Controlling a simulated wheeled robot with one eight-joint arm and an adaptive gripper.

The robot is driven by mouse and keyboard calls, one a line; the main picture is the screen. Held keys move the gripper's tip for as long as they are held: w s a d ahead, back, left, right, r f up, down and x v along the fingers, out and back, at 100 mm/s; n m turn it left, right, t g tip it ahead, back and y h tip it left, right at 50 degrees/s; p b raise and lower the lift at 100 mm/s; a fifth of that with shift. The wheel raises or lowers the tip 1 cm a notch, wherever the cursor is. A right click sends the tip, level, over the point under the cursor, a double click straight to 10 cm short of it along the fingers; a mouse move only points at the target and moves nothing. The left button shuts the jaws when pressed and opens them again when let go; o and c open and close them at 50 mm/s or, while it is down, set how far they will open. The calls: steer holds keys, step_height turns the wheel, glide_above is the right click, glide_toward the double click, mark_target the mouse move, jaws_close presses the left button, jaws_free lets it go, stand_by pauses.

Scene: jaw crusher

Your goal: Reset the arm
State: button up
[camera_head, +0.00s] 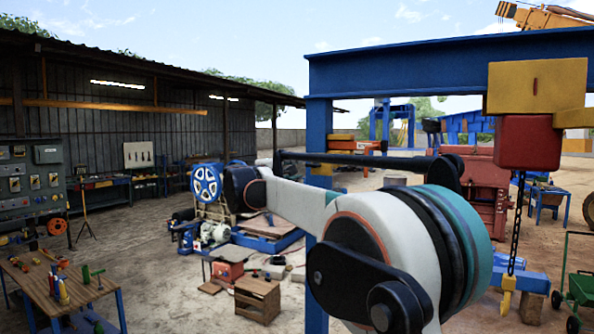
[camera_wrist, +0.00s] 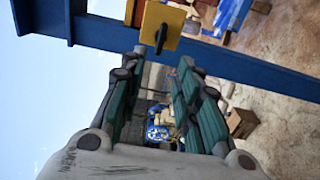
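My arm (camera_head: 385,240) fills the right middle of the head view, with white links, black joints and a teal ring. It reaches left from a large joint near the camera, in front of a blue steel frame. My gripper (camera_wrist: 161,66) shows in the wrist view. Its two green-padded fingers stand apart, with nothing held between them. In the head view I cannot make out the gripper.
A blue gantry (camera_head: 430,68) carries a yellow and red hoist (camera_head: 528,142) with a hanging chain and hook. A wooden workbench (camera_head: 70,285) with tools stands at lower left. A wooden crate (camera_head: 257,298) sits on the ground. Bare dirt lies between bench and shed.

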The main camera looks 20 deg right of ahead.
steer(key=shift+s+a, duration=0.1)
stand_by(0.4)
steer(key=s+a+f+m+g+y+b, duration=0.25)
steer(key=s+f+b, duration=0.65)
steer(key=s+f, duration=0.6)
steer(key=s+a+f+m+g+y+b, duration=0.15)
steer(key=s+f+y+b, duration=0.25)
steer(key=s+f+b, duration=1.05)
steer(key=s+a+f+m+y+b, duration=0.1)
steer(key=s+f, duration=0.5)
steer(key=f, duration=0.7)
steer(key=s+a+f+m+y+b, duration=0.1)
steer(key=s+a+f+y+b, duration=0.3)
steer(key=f, duration=0.8)
steer(key=s+a+f+m+y+b, duration=0.1)
steer(key=s+a+f+y+b, duration=0.1)
steer(key=s+a+f+b, duration=0.3)
steer(key=s+a+f, duration=0.1)
steer(key=s+f, duration=0.3)
steer(key=f, duration=0.4)
steer(key=shift+a+f+m+y, duration=0.2)
steer(key=shift+f+m+y, duration=0.1)
steer(key=shift+m+y, duration=0.1)
